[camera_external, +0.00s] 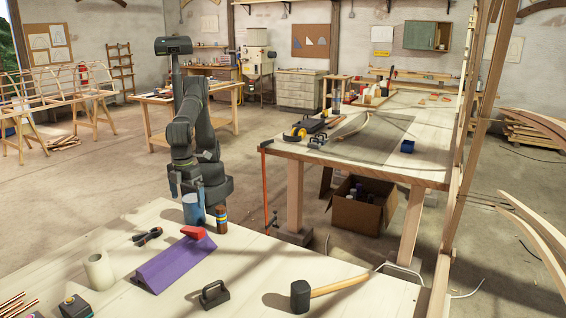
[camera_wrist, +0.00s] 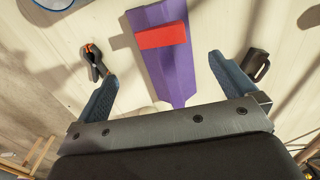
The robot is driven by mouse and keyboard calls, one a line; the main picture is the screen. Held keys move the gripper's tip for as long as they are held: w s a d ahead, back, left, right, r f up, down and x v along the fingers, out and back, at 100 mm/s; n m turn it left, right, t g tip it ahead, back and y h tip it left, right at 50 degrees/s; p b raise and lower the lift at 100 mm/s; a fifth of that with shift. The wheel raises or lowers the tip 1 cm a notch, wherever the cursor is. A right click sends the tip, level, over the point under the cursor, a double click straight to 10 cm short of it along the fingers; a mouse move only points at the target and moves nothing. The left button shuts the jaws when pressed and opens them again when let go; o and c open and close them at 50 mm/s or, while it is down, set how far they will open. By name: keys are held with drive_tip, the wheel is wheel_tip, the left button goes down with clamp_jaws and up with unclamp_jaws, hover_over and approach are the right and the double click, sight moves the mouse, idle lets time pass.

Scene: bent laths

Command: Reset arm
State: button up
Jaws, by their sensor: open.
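My gripper (camera_external: 184,190) hangs above the bench at the back, in front of my arm's base. Its two blue-grey fingers stand wide apart in the wrist view (camera_wrist: 165,88), open and empty. Below lies a purple wedge-shaped bar (camera_external: 172,266), also in the wrist view (camera_wrist: 178,75), with a red block (camera_external: 193,232) on it near one end (camera_wrist: 162,35). The fingers appear on either side of the bar, and nothing is between them.
A second workbench (camera_external: 375,165) stands behind right.

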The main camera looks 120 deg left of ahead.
sight(192, 229)
idle(0.4)
wheel_tip(192, 229, down, 12)
drive_tip(key=shift+r, duration=1.95)
drive_tip(key=shift+f, duration=0.1)
